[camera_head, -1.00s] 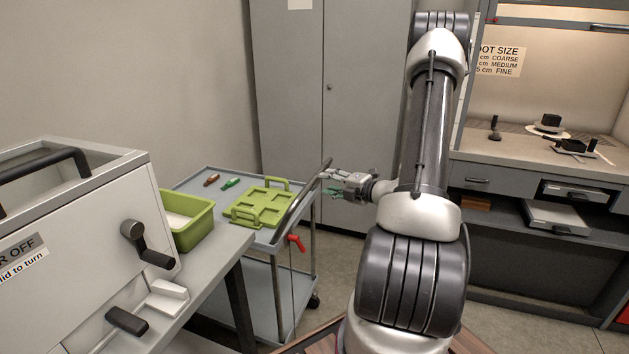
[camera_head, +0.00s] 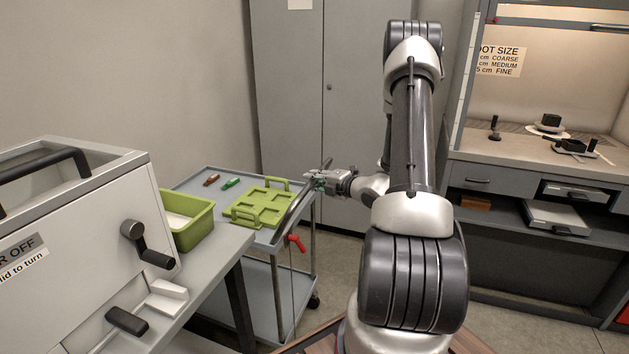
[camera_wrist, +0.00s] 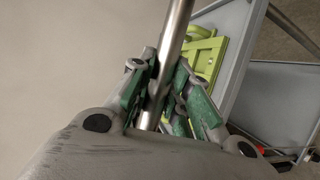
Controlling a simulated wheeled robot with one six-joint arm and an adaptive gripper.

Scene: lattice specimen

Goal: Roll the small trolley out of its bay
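The small grey trolley (camera_head: 262,247) stands between the bench on the left and the tall cabinet. Its curved metal push handle (camera_head: 296,212) rises at its right end. My gripper (camera_head: 318,181) is at the upper part of this handle. In the wrist view, the handle bar (camera_wrist: 176,35) runs between the two green-padded fingers of my gripper (camera_wrist: 166,72). Their tips lean in against it from both sides, so my gripper looks shut on it. The exact contact is partly hidden by the fingers.
A green slotted tray (camera_head: 259,204) and two small bottles, brown (camera_head: 211,180) and green (camera_head: 230,183), lie on the trolley's top. A red lever (camera_head: 296,242) sits below the handle. The bench with a green bin (camera_head: 190,232) is close on the left. Floor is open to the right.

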